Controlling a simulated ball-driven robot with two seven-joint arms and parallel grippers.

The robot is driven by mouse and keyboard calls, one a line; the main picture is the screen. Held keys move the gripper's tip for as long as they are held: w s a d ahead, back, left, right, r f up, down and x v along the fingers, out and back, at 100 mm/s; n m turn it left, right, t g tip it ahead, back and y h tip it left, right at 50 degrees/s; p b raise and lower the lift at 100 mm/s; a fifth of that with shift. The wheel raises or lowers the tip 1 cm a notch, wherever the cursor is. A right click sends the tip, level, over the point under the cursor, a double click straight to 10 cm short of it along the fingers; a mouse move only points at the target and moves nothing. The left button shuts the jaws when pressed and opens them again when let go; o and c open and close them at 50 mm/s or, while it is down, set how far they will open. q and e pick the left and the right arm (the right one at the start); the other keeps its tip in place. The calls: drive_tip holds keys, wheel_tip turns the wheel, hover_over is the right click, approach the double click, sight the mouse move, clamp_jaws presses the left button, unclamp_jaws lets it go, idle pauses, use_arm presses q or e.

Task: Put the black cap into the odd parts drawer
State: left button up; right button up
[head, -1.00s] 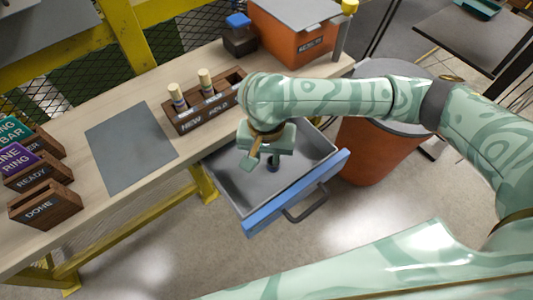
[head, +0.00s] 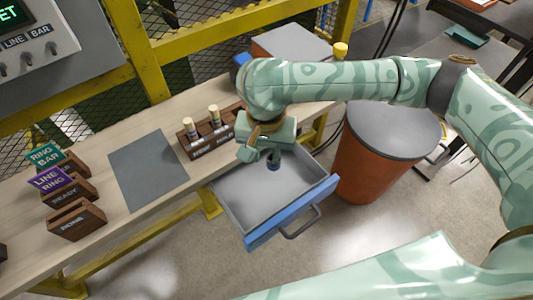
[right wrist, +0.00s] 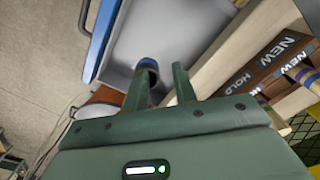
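The open odd parts drawer (head: 230,209), a grey tray with a blue front, juts out from under the bench. A small dark cap with a blue end (head: 273,163) shows over its back part, just below my right gripper (head: 262,155). In the right wrist view the cap (right wrist: 149,66) is near the left fingertip and partly behind it. The fingers of my right gripper (right wrist: 161,80) stand apart, with a gap between the cap and the right finger. I cannot tell whether the cap touches the drawer floor. My left gripper is not in view.
A wooden rack (head: 207,135) with two pale-topped pieces stands on the bench behind the drawer. A grey mat (head: 148,168) and labelled wooden holders (head: 77,219) lie left. An orange bin with a grey lid (head: 376,165) stands right of the drawer.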

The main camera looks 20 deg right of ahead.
drive_tip(key=shift+o, duration=0.3)
drive_tip(key=o, duration=1.5)
drive_tip(key=shift+o, duration=0.2)
drive_tip(key=shift+r, duration=0.1)
wheel_tip(320, 180, up, 16)
drive_tip(key=p, duration=0.7)
